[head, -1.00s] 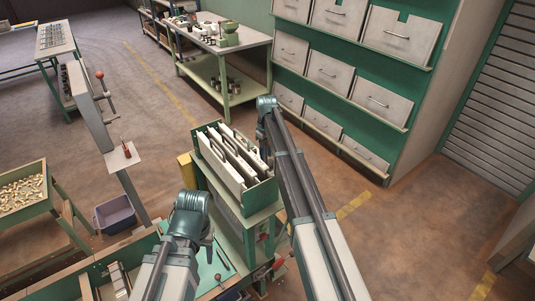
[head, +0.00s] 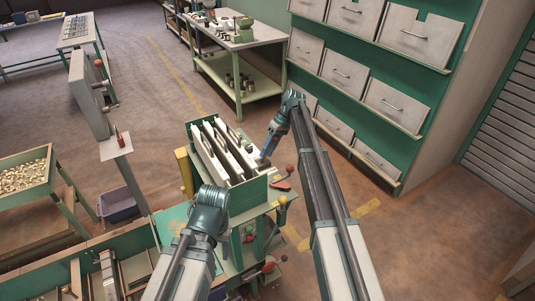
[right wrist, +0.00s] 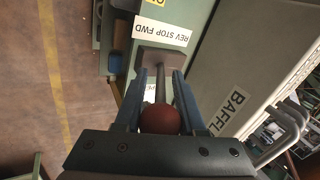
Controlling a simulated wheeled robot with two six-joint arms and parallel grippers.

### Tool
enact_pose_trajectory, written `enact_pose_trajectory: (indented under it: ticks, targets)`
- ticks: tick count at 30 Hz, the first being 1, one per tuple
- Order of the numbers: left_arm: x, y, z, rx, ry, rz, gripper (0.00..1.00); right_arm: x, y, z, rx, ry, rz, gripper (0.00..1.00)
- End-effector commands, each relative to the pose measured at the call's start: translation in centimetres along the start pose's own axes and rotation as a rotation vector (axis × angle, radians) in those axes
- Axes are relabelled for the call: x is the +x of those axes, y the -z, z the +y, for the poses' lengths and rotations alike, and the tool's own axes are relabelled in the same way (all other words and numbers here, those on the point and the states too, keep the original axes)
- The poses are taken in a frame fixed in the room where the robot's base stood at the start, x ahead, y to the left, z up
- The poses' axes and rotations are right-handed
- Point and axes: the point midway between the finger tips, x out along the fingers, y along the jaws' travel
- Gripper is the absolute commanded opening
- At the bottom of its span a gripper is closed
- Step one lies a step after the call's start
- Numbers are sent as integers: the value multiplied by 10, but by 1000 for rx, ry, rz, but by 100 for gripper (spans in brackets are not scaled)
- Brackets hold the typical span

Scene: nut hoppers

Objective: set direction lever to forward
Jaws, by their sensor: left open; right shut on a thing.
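A BAFFLE label (right wrist: 228,112) is on the panel beside the lever. A drawer cabinet (head: 385,93) stands behind at the right. The floor (head: 430,245) at the right is open.

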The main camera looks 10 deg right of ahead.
Motion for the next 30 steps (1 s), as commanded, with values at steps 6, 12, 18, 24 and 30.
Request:
enact_pose_trajectory:
  ticks: [6, 12, 18, 24, 30]
  targets:
    - [8, 0, 1, 0, 0, 0, 50, 1, -1, 3, -2, 53, 8, 0]
    - [9, 1, 1, 0, 0, 0, 50, 0, -2, 3, -2, 65, 11, 0]
    - [9, 0, 1, 0, 0, 0, 50, -1, -2, 4, -1, 64, 12, 0]
    - [9, 1, 1, 0, 0, 0, 50, -1, -1, 4, 0, 63, 13, 57]
    - [9, 1, 1, 0, 0, 0, 50, -1, -1, 4, -1, 63, 12, 64]
